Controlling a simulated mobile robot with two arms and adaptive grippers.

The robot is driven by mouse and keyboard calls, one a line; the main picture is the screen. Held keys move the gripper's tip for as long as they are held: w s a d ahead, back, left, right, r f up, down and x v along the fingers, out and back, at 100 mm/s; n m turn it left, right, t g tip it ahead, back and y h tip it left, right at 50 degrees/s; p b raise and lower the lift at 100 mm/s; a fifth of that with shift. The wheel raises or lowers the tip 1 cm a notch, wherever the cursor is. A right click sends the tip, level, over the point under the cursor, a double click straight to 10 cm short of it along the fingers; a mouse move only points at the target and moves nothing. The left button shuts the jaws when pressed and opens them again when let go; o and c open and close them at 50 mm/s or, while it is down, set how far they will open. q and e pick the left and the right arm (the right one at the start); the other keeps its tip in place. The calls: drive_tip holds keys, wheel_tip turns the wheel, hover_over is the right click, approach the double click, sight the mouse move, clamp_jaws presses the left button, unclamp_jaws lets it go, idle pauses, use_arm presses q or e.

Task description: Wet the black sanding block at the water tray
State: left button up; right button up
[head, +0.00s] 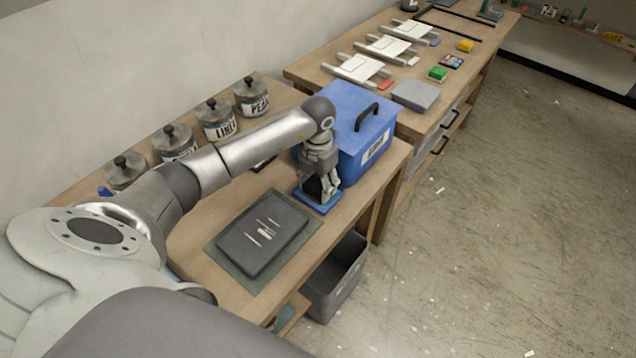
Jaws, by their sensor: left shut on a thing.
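My left gripper (320,190) points down near the front edge of the near bench, left of the blue box. It is shut on a black block (313,186), which looks like the black sanding block and is partly hidden by the fingers. Right below it is a small flat blue tray (318,206), which may be the water tray; I cannot tell whether the block touches it or whether it holds water. My right gripper is not in view.
A blue box (343,104) with a black handle stands close right of the gripper. A dark slab (262,234) with thin white pieces lies nearer. Labelled jars (218,121) line the wall. A grey bin (337,278) stands below. A second bench (320,77) holds white panels.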

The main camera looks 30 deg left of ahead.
use_arm(q)
drive_tip(key=shift+s, duration=0.1)
drive_tip(key=shift+r+p, duration=2.1)
drive_tip(key=shift+r, duration=1.4)
